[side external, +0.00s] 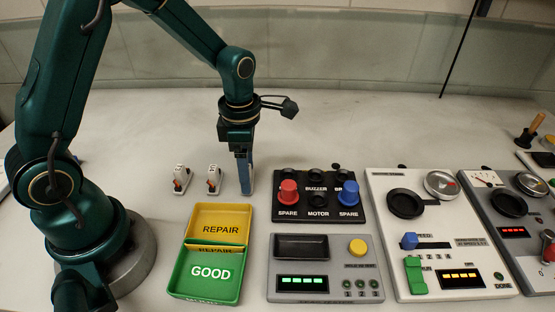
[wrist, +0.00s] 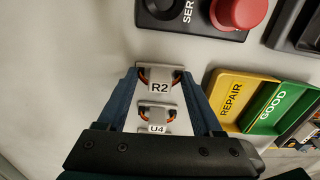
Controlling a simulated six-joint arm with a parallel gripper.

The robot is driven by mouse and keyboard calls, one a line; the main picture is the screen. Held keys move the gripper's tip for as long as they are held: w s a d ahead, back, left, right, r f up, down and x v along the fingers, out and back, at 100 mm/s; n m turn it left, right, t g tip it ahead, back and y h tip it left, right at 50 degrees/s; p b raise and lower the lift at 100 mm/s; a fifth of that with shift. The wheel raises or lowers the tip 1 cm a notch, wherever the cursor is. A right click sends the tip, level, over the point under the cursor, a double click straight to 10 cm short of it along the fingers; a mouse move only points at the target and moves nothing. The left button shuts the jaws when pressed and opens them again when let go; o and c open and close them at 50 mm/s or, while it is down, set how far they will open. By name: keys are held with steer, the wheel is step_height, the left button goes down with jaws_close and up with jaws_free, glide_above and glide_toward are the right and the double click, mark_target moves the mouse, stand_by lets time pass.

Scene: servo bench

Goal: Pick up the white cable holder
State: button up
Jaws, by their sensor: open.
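My gripper (side external: 246,188) points straight down, its fingertips low over the bench at the right end of a row of small white cable holders. In the wrist view my gripper (wrist: 160,74) is open, with a finger on either side of a pale holder labelled R2 (wrist: 152,70), which has orange and dark wires. A second holder, labelled U4 (wrist: 164,114), stands nearer the palm. The fingers largely hide any holder at the gripper in the side view.
A yellow REPAIR tray (side external: 238,210) and a green GOOD tray (side external: 180,285) lie in front. A black button panel (side external: 330,215), a grey panel (side external: 335,292) and a white panel (side external: 385,185) stand to the right. The bench behind is clear.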

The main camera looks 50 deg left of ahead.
jaws_close()
steer(key=shift+r, duration=0.15)
